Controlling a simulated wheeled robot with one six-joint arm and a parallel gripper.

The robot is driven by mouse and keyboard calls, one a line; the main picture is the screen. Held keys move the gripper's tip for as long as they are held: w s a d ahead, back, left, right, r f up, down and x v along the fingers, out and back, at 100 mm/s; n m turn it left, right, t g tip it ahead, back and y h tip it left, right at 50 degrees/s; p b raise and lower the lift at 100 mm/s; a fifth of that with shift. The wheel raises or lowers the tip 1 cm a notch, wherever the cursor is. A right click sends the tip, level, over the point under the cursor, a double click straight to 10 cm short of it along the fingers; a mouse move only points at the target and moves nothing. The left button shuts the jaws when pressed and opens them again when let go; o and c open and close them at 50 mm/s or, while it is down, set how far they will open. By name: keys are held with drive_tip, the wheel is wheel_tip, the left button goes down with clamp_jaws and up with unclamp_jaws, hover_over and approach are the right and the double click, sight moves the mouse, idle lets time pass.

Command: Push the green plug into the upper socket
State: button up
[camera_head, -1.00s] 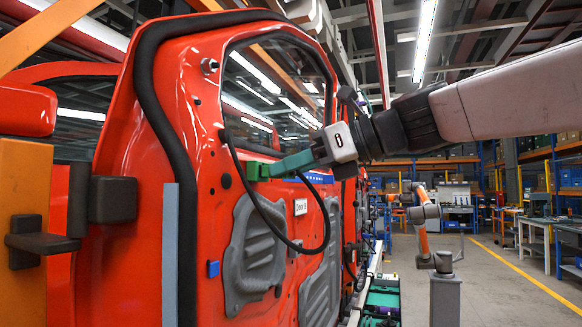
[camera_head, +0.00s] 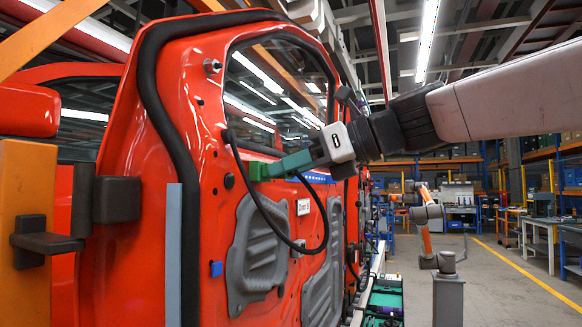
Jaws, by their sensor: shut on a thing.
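My gripper (camera_head: 285,165) reaches in from the right to the red door (camera_head: 208,230). It is shut on the green plug (camera_head: 262,171), which is at the door's inner face, below the window. A black cable (camera_head: 322,232) hangs in a loop below the plug and a second stretch runs up its left side. I cannot tell whether the plug is seated or only touching, because the plug hides what is behind it. The upper socket cannot be made out. A small blue piece (camera_head: 215,268) sits lower on the door.
A blue strip (camera_head: 316,177) is on the door just right of the plug. Grey speaker-like panels (camera_head: 257,256) fill the lower door. An orange post with a black bracket (camera_head: 45,240) stands at left. The aisle (camera_head: 510,285) at right is open floor.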

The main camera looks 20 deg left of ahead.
drive_tip(key=shift+a, duration=0.45)
drive_tip(key=shift+w, duration=0.1)
drive_tip(key=o, duration=1.1)
drive_tip(key=shift+o, duration=0.2)
drive_tip(key=v, duration=0.7)
drive_tip(key=shift+d, duration=0.4)
